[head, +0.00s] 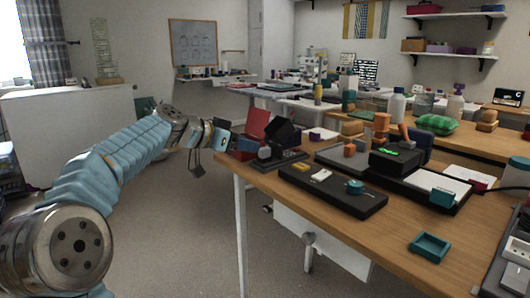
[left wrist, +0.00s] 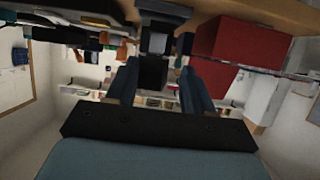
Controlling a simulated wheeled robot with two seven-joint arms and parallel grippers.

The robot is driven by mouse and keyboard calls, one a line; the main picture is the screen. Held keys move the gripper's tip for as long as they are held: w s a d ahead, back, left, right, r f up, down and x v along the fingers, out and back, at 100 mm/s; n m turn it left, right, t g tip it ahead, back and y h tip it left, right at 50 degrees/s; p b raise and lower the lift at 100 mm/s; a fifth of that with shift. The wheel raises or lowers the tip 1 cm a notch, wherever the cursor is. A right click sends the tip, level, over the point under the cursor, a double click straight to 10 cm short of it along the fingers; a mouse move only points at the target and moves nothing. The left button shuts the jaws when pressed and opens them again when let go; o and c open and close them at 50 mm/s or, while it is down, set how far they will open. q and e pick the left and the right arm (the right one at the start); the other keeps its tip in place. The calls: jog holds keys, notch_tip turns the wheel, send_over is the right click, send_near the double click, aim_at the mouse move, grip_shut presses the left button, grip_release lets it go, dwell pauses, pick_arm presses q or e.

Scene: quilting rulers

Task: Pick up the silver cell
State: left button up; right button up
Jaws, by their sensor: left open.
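A small grey, silver-looking piece (head: 264,153) sits on a dark base (head: 280,162) at the table's left end; it is too small to be sure that it is the silver cell. My left gripper (head: 230,143) is at the table's left edge, left of that piece; its fingertips are hard to make out in the head view. In the left wrist view my left gripper (left wrist: 160,78) is open, with nothing visibly held between its two fingers. A grey and black piece (left wrist: 154,43) shows beyond the fingers there. My right gripper is out of view.
A red box (head: 255,123) and a black block stand close by my left gripper; red also shows in the wrist view (left wrist: 235,42). A black tray (head: 335,192) and teal dish (head: 430,246) lie farther right. Wood is bare near the front. The floor left of the table is clear.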

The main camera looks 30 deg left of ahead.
aim_at(263, 148)
pick_arm(q)
jog(key=x, duration=0.2)
jog(key=p+x, duration=0.1)
jog(key=x, duration=0.1)
jog(key=shift+w+d+f, duration=0.1)
jog(key=shift+d+f, duration=0.05)
jog(key=shift+d, duration=0.25)
jog(key=shift+w+d+f, duration=0.1)
jog(key=shift+w+f, duration=0.15)
jog(key=shift+w, duration=0.15)
grip_shut()
